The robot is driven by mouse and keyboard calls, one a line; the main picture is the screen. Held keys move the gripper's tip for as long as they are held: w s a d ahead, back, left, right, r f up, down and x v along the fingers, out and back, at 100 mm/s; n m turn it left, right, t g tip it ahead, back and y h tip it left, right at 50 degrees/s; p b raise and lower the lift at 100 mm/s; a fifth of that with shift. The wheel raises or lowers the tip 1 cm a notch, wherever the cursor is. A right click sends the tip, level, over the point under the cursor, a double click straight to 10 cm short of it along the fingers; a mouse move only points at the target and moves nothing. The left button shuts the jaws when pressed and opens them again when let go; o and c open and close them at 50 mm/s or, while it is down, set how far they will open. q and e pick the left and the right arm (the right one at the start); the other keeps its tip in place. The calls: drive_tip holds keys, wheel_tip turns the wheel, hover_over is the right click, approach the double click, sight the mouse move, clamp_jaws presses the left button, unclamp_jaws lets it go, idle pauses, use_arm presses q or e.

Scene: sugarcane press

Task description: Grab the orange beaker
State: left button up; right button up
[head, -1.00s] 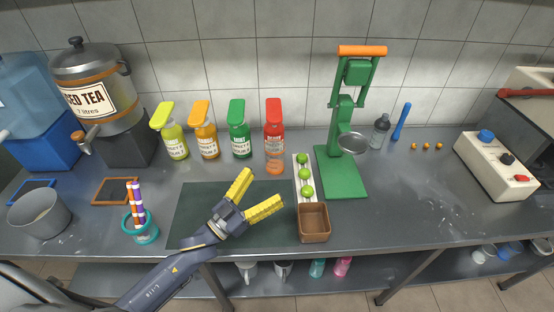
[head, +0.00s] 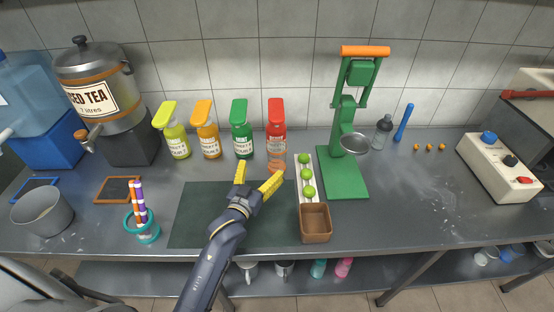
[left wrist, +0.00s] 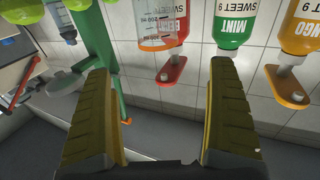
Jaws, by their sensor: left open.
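The orange beaker (head: 277,164) is a small see-through cup standing on the counter just in front of the red-capped bottle (head: 276,128). In the left wrist view, which is upside down, the clear beaker (left wrist: 157,34) overlaps the red bottle's label, beyond the fingers. My left gripper (head: 259,172) is open and empty, its yellow fingers pointing toward the bottles, with the beaker just beyond and to the right of the fingertips. The open fingers also show in the left wrist view (left wrist: 161,72). My right gripper is not in view.
Green, orange and yellow-green bottles (head: 241,130) stand left of the red one. A white tray of limes (head: 306,173), a brown box (head: 315,224) and the green press (head: 343,172) stand to the right. A dark mat (head: 195,215) lies below my arm.

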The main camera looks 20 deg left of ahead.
sight(271, 155)
use_arm(q)
drive_tip(key=w, duration=0.8)
drive_tip(key=shift+d, duration=0.3)
drive_tip(key=shift+w+d+f, duration=0.1)
drive_tip(key=shift+w+d, duration=0.1)
drive_tip(key=shift+w, duration=1.1)
drive_tip(key=shift+w+d+f, duration=0.1)
drive_tip(key=shift+w+d, duration=0.05)
drive_tip(key=shift+w, duration=1.1)
drive_tip(key=c, duration=1.7)
